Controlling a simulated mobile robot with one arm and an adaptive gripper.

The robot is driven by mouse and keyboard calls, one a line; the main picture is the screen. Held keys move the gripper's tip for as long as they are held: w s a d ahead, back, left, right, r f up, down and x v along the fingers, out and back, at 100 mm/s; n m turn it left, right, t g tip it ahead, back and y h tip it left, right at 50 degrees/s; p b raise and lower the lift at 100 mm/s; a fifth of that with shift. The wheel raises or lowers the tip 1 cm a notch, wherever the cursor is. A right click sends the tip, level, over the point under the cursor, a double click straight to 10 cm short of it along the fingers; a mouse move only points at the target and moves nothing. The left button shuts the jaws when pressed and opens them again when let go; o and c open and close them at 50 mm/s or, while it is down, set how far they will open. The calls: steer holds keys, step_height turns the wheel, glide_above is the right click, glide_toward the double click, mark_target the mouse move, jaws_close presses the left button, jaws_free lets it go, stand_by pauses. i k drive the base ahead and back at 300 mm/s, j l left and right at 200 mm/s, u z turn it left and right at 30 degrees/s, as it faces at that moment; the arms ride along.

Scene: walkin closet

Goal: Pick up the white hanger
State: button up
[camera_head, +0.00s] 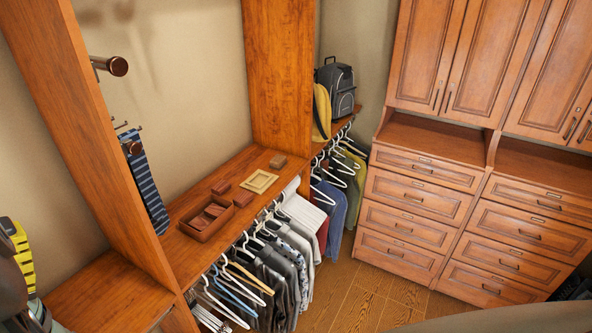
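Several white hangers show. Bare-looking white hangers (222,307) hang at the near end of the rail under the wooden shelf, beside light blue and tan hangers. More white hangers (322,190) hang with clothes on the farther rail past the upright panel. I cannot tell which single one the task means. The hanger hooks crowd close together, and the shelf edge hides part of the near rail. My gripper is not clearly in view.
The wooden shelf (185,208) holds a brown tray (206,218), small boxes and a pale frame (260,181). A backpack (336,88) sits farther back. Drawers (411,197) stand at the right. Wooden floor (362,302) lies open between the clothes and drawers.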

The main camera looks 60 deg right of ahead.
mark_target(242, 323)
steer(key=i+z, duration=0.15)
steer(key=z, duration=0.25)
steer(key=i+z, duration=0.2)
steer(key=z, duration=0.25)
steer(key=i+z, duration=0.15)
steer(key=z, duration=0.25)
steer(key=i+j+z, duration=0.1)
steer(key=z, duration=0.35)
steer(key=i+j+z, duration=0.2)
steer(key=z, duration=0.2)
